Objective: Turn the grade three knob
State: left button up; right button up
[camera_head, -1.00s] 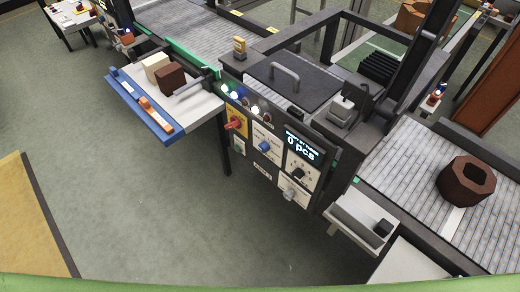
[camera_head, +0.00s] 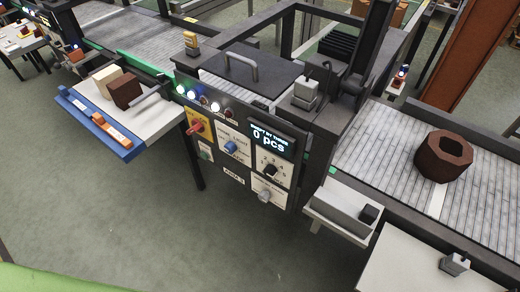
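The control panel (camera_head: 215,165) stands on the front of the machine, near the middle of the head view. It carries a red knob (camera_head: 195,127) on a yellow plate, a blue knob (camera_head: 230,147) on a white plate, a black knob (camera_head: 270,170) with marks around it, and a grey knob (camera_head: 265,196) below that. A display (camera_head: 270,137) above the black knob reads 0 pcs. The small labels are too blurred to tell which knob is grade three. Neither of my grippers is in view.
A side table (camera_head: 162,120) with a blue front edge holds a cream block and a brown block at left. A conveyor (camera_head: 385,160) at right carries a brown hollow octagonal brick (camera_head: 443,156). A low grey ledge (camera_head: 340,219) juts out right of the panel. The floor before the panel is clear.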

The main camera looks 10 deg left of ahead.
aim_at(230, 147)
jog(key=i+j+z, duration=0.1)
jog(key=j+z, duration=1.3)
jog(key=k+j, duration=0.05)
jog(key=j, duration=0.05)
